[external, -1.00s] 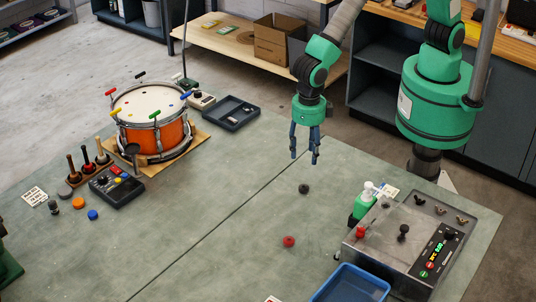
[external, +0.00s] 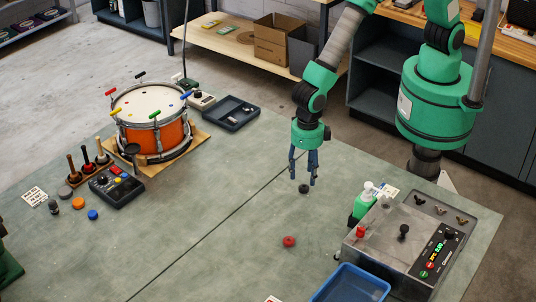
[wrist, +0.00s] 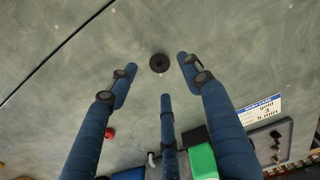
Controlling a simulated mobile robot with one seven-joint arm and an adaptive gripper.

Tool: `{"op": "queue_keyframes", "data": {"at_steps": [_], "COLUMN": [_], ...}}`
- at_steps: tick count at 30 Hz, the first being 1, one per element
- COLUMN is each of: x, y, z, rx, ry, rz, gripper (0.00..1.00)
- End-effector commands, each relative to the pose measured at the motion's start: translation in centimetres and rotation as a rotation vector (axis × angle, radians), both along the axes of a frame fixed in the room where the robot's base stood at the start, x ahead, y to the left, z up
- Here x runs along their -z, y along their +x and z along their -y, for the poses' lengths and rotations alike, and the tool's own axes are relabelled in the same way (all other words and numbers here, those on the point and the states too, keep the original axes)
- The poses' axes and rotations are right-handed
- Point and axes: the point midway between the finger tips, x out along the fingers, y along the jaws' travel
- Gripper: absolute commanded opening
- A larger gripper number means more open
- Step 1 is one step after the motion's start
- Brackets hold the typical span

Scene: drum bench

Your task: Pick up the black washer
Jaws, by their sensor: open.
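The black washer (external: 304,189) lies flat on the grey-green bench, and it also shows in the wrist view (wrist: 159,63) as a dark ring with a hole. My gripper (external: 303,180) points down with its blue fingers spread, just above and around the washer's place in the external view. In the wrist view my gripper (wrist: 160,80) has its fingers apart and empty, with the washer between and slightly beyond the tips. The washer does not look gripped.
A red knobbed piece (external: 289,241) lies nearer the front. A green bottle (external: 362,203) and a metal control box (external: 400,240) stand to the right. A blue tray (external: 350,283) is at the front. An orange drum (external: 155,133) stands at left. Bench around the washer is clear.

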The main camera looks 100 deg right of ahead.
Motion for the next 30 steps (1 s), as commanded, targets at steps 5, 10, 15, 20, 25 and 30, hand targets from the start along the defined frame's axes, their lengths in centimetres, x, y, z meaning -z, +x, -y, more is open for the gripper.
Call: {"op": "queue_keyframes", "data": {"at_steps": [5,10,15,20,25,30], "x": [0.0,0.5,2.2,4.1,5.1,5.2], "y": [0.0,0.0,0.0,0.0,0.1,0.1], "z": [0.0,0.0,0.0,0.0,0.0,0.0], "rx": [0.0,0.0,0.0,0.0,0.001,0.0], "ry": [0.0,-0.001,-0.001,-0.001,-0.001,-0.001], "rz": [0.0,-0.001,-0.001,-0.001,0.001,0.001], "gripper": [0.49,0.49,0.49,0.49,0.49,0.49]}}
